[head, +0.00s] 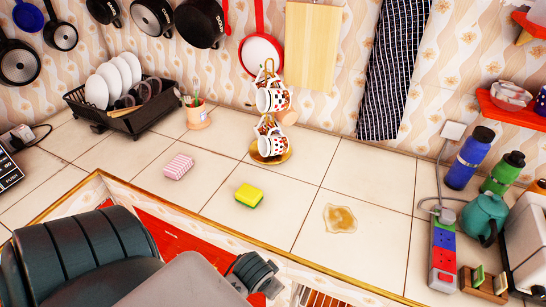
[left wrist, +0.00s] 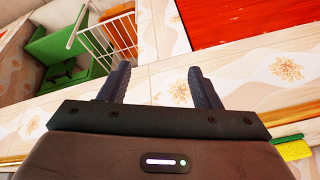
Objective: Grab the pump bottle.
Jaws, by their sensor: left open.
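I cannot make out a pump bottle in either view. A blue bottle (head: 469,158) and a green bottle (head: 503,172) stand at the right end of the counter; no pump shows on either. My left gripper (left wrist: 160,84) is open in the left wrist view, with nothing between its two dark fingers. In the head view my left arm reaches in low from the left, in front of the counter edge; its fingers cannot be made out there. My right gripper is not in view.
The tiled counter (head: 300,200) holds a yellow sponge (head: 249,196), pink sponge (head: 178,167), brown spill (head: 341,218), mug stand (head: 269,151) and dish rack (head: 120,122). A teal kettle (head: 483,214) and power strip (head: 443,252) stand right. A white wire rack (left wrist: 105,38) shows in the wrist view.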

